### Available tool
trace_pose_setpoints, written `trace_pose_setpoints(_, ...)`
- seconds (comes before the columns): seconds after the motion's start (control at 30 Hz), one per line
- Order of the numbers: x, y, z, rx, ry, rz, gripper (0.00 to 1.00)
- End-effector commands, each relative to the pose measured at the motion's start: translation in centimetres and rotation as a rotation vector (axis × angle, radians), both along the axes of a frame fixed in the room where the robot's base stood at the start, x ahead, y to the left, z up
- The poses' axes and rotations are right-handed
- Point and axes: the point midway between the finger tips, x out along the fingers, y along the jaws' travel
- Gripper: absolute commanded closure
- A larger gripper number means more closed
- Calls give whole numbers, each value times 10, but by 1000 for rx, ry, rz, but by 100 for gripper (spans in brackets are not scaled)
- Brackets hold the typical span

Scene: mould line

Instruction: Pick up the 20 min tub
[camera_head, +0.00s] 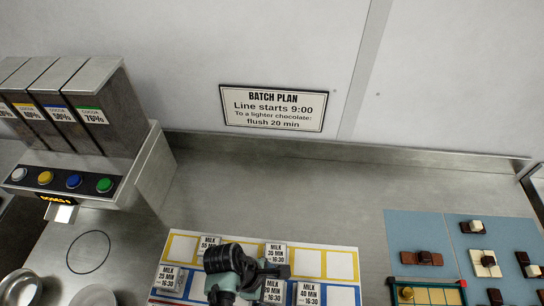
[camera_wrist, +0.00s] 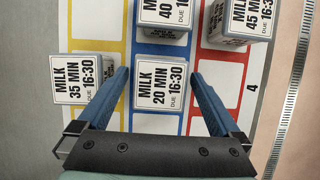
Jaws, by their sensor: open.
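The 20 min tub (camera_wrist: 160,88) is a pale block with a white label reading MILK 20 MIN, DUE 16:30. It stands on the blue band of the mat in the wrist view. In the head view its label (camera_head: 272,291) shows at the bottom, partly covered by my arm. My gripper (camera_wrist: 159,74) is open, with one blue finger on each side of the tub in the wrist view. Small gaps show between fingers and tub; I cannot tell how far down the fingertips reach.
A 35 min tub (camera_wrist: 82,80) stands close outside the left finger. A 40 min tub (camera_wrist: 163,16) and a 45 min tub (camera_wrist: 240,20) stand beyond. A dispenser (camera_head: 75,120) stands left, blue mats with chocolates (camera_head: 420,230) lie right. Bare steel counter (camera_head: 330,200) lies behind the mat.

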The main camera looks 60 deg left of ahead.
Motion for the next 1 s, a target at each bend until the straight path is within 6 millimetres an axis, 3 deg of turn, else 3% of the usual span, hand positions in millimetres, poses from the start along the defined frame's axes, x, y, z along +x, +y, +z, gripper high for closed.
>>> trace_pose_setpoints(0.17,0,0,0,0,0,0,2)
trace_pose_setpoints(0.6,0,0,0,0,0,0,81)
trace_pose_setpoints(0.67,0,0,1,0,0,0,90)
trace_pose_setpoints(1.0,1,1,10,2,-2,-1,90)
